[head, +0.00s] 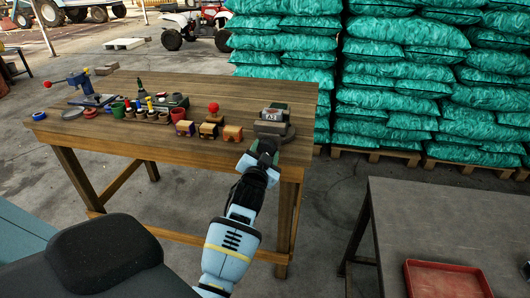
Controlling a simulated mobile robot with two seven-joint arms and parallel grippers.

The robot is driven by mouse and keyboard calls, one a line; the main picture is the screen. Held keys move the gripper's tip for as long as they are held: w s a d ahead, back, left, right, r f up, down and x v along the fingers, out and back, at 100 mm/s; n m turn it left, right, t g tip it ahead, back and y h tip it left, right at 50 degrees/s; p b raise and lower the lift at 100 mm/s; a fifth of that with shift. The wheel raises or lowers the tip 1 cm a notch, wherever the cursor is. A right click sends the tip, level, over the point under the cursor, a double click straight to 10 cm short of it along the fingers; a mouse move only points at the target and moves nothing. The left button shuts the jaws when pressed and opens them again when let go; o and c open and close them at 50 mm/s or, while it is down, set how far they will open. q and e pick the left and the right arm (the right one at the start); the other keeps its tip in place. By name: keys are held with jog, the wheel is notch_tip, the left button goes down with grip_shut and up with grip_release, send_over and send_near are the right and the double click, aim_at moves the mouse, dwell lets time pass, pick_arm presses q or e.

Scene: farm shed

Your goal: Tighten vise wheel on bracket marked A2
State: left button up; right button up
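The block marked A2 (271,115) stands near the right end of the wooden workbench (190,150). It is grey and dark green, with a pale label on its face. A dark rounded part (285,133) sits low at its front; I cannot tell whether this is the vise wheel. My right gripper is not in view.
Small wooden boxes (208,130), a red ball knob (213,107), and several cups and bottles fill the middle. Teal sacks (390,90) are stacked behind. A dark table with a red tray (445,279) stands at right.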

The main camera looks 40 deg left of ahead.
pick_arm(q)
jog(key=c, duration=0.4)
jog(key=shift+o, duration=0.2)
jog(key=shift+a, duration=0.1)
